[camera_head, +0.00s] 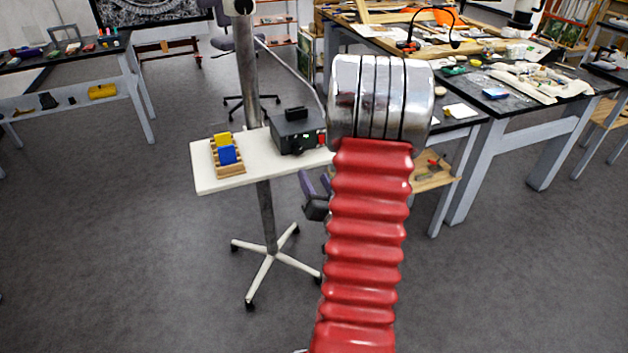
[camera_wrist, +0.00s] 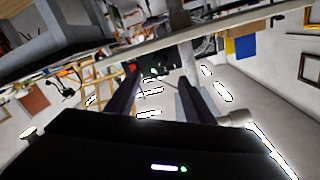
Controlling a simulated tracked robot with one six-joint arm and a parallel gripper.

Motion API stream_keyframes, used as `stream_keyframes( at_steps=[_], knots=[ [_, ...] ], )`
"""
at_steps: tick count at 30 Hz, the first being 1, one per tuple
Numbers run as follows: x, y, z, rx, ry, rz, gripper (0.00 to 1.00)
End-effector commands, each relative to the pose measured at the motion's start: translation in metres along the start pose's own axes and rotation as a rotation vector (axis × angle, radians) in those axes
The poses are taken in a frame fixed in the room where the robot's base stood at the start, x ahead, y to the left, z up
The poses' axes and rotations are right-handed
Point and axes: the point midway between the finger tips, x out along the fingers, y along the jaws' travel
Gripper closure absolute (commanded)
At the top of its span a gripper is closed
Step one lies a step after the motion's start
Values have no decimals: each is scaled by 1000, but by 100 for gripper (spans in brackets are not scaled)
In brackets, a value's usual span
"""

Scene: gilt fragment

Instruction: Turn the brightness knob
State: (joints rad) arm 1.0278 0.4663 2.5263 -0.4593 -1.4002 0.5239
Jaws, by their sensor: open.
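A black control box (camera_head: 297,132) sits on the white shelf of a wheeled stand. A small dark knob (camera_head: 298,149) appears to be on its front face, and a red part (camera_head: 322,138) is at its right end. My gripper (camera_head: 315,187), with purple fingers, is in front of and below the shelf, partly hidden by my red arm. In the wrist view, which looks upside down, my gripper (camera_wrist: 160,80) is open with nothing between its fingers. The box (camera_wrist: 172,56) shows beyond the fingertips, apart from them; the knob is too small to make out clearly there.
A wooden rack (camera_head: 228,160) with yellow and blue blocks stands on the left of the white shelf (camera_head: 205,180). The stand's pole (camera_head: 250,90) rises behind the shelf. Cluttered workbenches (camera_head: 500,100) are at the right. Open floor lies at the left and front.

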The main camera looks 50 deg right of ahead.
Motion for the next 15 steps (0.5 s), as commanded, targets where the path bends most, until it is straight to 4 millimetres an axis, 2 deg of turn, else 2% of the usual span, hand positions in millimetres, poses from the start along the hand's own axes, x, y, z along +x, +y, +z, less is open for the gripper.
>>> stream_keyframes(
  at_steps=[8,15],
  knots=[
    [2,-2,11,-20,-14,-5,52],
    [2,-2,14,-276,4,-7,52]
  ],
)
